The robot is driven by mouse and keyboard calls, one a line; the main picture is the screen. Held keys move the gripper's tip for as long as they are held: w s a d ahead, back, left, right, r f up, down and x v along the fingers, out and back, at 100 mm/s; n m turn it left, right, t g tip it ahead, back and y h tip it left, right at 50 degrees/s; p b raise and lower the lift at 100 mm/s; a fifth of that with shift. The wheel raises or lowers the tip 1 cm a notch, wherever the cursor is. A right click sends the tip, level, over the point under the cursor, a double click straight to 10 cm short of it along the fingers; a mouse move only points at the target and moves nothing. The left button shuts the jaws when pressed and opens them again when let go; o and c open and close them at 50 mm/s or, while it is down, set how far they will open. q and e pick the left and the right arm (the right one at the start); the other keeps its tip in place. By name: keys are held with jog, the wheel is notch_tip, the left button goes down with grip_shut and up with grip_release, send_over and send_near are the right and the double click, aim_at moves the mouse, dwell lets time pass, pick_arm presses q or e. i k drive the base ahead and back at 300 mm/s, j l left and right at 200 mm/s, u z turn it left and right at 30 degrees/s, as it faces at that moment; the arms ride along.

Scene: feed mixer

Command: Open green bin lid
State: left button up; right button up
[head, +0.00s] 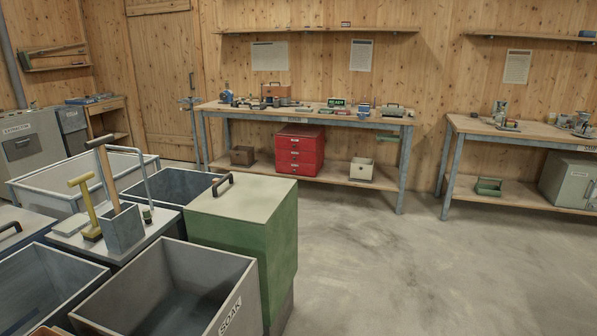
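The green bin (270,248) stands in the lower middle of the head view. Its pale flat lid (255,198) is shut on top. A dark bar handle (222,184) stands up at the lid's left edge. Neither of my grippers shows in this view.
An open grey bin marked SOAK (243,292) stands in front-left of the green bin. An open dark bin (175,186) is behind-left. A small table (75,228) bears a box with tools. A workbench (300,117) lines the back wall. Floor right of the green bin is clear.

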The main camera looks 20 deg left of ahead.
aim_at(241, 197)
jog(key=i, duration=0.85)
jog(key=i+u, duration=0.15)
jog(key=i, duration=0.65)
jog(key=i+l+u, duration=0.25)
jog(key=i+u, duration=0.2)
jog(key=i, duration=0.15)
jog(key=i+l+u, duration=0.5)
jog(key=i+j, duration=0.05)
